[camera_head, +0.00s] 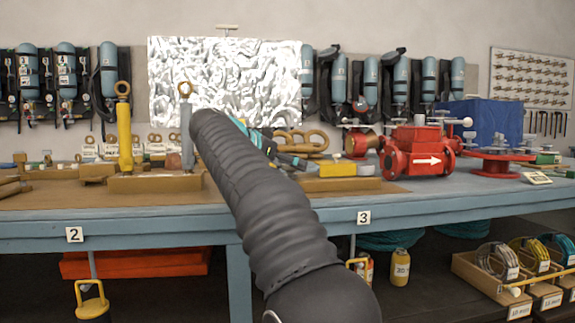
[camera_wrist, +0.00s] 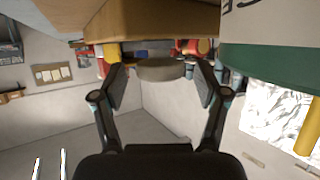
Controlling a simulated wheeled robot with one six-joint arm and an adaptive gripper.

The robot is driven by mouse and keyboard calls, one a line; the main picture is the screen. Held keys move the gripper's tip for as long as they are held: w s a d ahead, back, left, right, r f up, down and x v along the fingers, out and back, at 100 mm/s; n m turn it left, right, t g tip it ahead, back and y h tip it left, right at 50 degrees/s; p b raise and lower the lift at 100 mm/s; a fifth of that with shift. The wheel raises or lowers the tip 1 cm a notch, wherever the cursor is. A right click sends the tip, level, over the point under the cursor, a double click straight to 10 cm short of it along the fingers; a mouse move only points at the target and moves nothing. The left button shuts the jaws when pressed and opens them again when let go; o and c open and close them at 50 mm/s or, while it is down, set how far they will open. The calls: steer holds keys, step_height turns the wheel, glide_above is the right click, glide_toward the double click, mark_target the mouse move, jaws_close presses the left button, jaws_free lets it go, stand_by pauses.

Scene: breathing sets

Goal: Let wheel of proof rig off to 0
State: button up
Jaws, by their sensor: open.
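My gripper (camera_wrist: 161,82) is open in the wrist view, with one finger on each side of a round grey-brown disc (camera_wrist: 160,69). The disc may be the wheel of the proof rig, but I cannot tell for sure. I cannot tell whether the fingers touch it, and no scale or reading is legible. In the head view my dark arm reaches over the bench, and the gripper's teal and black parts (camera_head: 270,146) show partly behind it. A yellow post (camera_head: 124,135) and a grey post (camera_head: 187,128), both with ring tops, stand on the bench just left of it.
A yellow block (camera_head: 336,169) and brass rings (camera_head: 300,140) lie close to my gripper. A red flanged body with a white arrow (camera_head: 415,148) and a red wheel-like disc (camera_head: 495,156) stand further right. A blue box (camera_head: 485,118) is behind. Breathing sets hang on the wall.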

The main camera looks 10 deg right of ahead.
steer(key=c, duration=1.2)
steer(key=shift+o, duration=0.2)
steer(key=shift+d+f+n+t+b, duration=0.15)
steer(key=shift+n+t+b, duration=0.15)
steer(key=shift+t+b, duration=0.15)
